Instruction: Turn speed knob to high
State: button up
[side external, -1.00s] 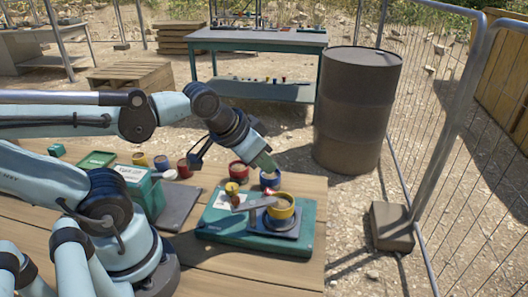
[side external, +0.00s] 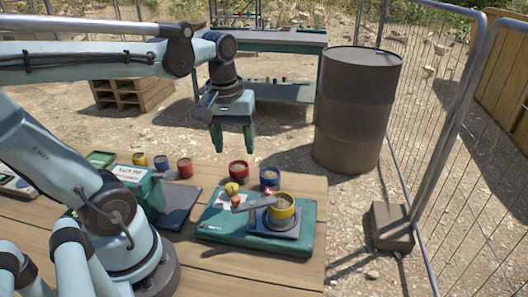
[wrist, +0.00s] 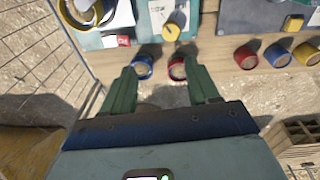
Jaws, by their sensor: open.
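The teal mixer base (side external: 222,238) sits on the wooden table and also shows at the top of the wrist view. A yellow knob (side external: 232,188) is on its back left part, beside a white label; it also shows in the wrist view (wrist: 172,31). I cannot read the knob's setting. A small red part (side external: 236,200) is close to the knob.
A red cup (side external: 238,171) and a blue cup (side external: 270,177) stand just behind the base. A teal box (side external: 150,195) and more cups (side external: 184,168) are to the left. A dark barrel (side external: 357,110) and mesh fence (side external: 450,150) stand beyond the table.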

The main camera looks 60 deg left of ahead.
aim_at(232, 186)
jog(key=shift+s+a+f+n+g, duration=0.2)
jog(key=shift+f+n, duration=0.15)
jog(key=shift+f, duration=1.55)
jog(key=shift+s+a+f+n+g, duration=0.1)
jog(key=shift+a+f+n+g, duration=0.15)
jog(key=shift+f, duration=1.65)
jog(key=shift+s+a+f+n+g, duration=0.15)
jog(key=shift+f+n, duration=0.25)
jog(key=shift+f, duration=1.5)
jog(key=shift+c, duration=0.4)
jog(key=c, duration=1)
